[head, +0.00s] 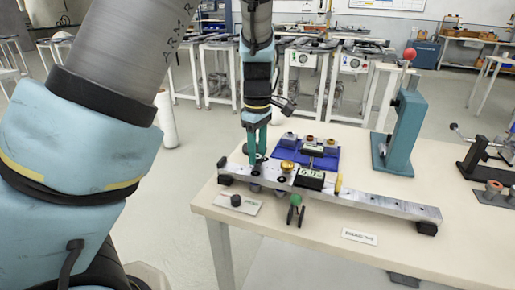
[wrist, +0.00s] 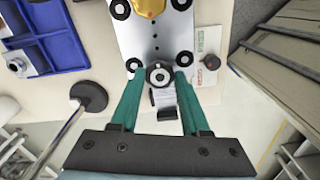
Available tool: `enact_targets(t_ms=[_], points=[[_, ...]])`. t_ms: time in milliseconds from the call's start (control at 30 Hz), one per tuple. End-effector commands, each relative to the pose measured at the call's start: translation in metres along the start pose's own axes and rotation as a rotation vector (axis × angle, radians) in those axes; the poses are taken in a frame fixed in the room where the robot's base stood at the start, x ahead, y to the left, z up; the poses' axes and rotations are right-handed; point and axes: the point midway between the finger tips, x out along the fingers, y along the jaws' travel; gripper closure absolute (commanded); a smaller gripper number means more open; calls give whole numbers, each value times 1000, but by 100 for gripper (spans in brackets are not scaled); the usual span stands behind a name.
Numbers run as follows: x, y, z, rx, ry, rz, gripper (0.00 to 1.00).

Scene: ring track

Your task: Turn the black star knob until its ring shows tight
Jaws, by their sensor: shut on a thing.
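My gripper (head: 257,158) points straight down at the left end of the metal rail plate (head: 380,203) in the head view. In the wrist view its two teal fingers (wrist: 158,76) are closed on the black star knob (wrist: 158,74) at the plate's near end. The knob's round top shows between the fingertips, with a pale ring around its middle. The ring's marking is too small to read. In the head view the fingers largely hide the knob.
A white card (head: 249,208) with a small black knob (head: 236,200) lies in front of the plate. A blue tray (head: 325,161) is behind it, and a teal stand (head: 400,135) is further right. A black disc on a rod (wrist: 88,97) is close beside the left finger.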

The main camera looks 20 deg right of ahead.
Motion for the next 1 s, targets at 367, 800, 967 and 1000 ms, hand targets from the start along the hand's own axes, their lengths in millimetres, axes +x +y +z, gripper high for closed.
enact_targets(t_ms=[367,800,967,1000], points=[[-4,2,-1,357,1,8,100],[-4,2,-2,775,4,8,100],[-5,3,-1,927,5,9,100],[-5,3,-2,966,6,8,100]])
